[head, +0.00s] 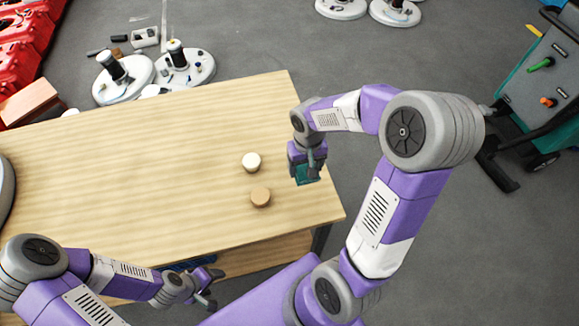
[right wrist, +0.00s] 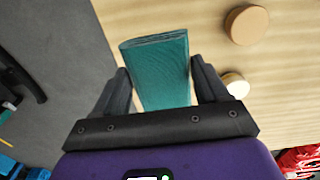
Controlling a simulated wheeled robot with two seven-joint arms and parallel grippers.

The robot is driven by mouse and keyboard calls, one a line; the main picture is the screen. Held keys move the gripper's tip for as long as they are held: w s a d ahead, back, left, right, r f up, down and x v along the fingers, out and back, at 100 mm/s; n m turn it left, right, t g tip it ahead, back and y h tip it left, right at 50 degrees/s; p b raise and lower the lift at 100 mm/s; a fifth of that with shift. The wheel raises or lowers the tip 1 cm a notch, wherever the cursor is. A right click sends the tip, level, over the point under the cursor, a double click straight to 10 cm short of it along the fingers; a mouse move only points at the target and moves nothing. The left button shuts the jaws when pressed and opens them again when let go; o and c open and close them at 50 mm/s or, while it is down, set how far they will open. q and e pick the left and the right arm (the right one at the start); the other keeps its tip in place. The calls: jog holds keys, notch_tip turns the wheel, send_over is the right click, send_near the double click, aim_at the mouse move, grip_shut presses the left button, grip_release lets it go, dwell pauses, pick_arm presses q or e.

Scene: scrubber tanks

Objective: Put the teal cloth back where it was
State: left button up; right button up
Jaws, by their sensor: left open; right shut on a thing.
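The teal cloth (head: 307,177) is a folded, flat piece held in my right gripper (head: 308,164) near the right end of the wooden table. In the right wrist view the cloth (right wrist: 158,72) sits between the two dark fingers of my right gripper (right wrist: 158,78) and sticks out past their tips. I cannot tell whether the cloth touches the table top. My left gripper (head: 211,288) is open and empty at the front edge of the table, low in the head view.
The wooden table (head: 130,170) is mostly bare. A cream round piece (head: 251,161) and a tan round piece (head: 260,196) stand left of the cloth. Round white-based machines (head: 185,70) stand on the floor behind. A teal and grey machine (head: 545,75) stands at the right.

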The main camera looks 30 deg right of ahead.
jog(key=b, duration=0.2)
send_over(304, 189)
notch_tip(304, 189, down, 6)
jog(key=shift+s+f, duration=0.1)
jog(key=shift+f+b, duration=0.7)
jog(key=shift+f, duration=1.15)
jog(key=shift+f, duration=0.15)
jog(key=o, duration=1)
